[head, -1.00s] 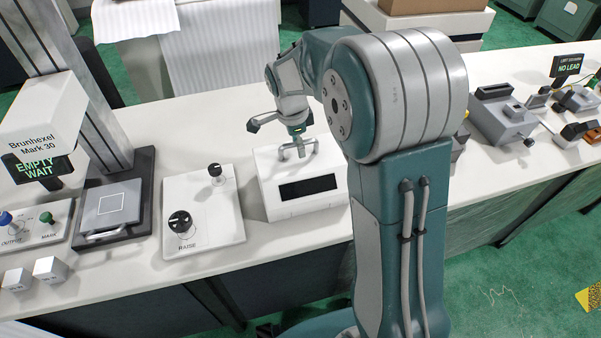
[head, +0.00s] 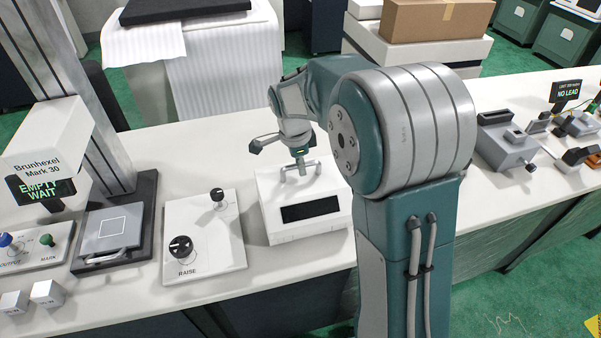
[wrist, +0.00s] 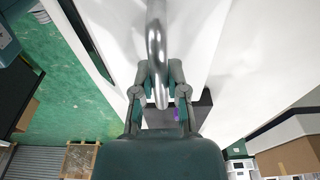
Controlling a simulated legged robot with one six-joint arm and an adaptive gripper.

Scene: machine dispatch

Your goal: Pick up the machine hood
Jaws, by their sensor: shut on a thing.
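The machine hood (head: 275,222), a white box with a dark window (head: 311,209) in its front, is on the counter left of my arm's large joint. A metal handle (head: 285,172) stands on its top. My gripper (head: 301,163) is over the hood, at the handle. In the wrist view my gripper (wrist: 160,82) is shut on the shiny handle bar (wrist: 156,35), which passes between the fingers. The hood looks upright. Whether its base is clear of the counter cannot be told. My arm hides part of its right side.
Left of the hood is a white control panel (head: 230,245) with black knobs. Further left is the Brunhexel Mark 30 machine (head: 45,140), its display reading "EMPTY WAIT". A grey machine (head: 507,145) stands on the right. White counter (head: 185,140) is bare behind the panel.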

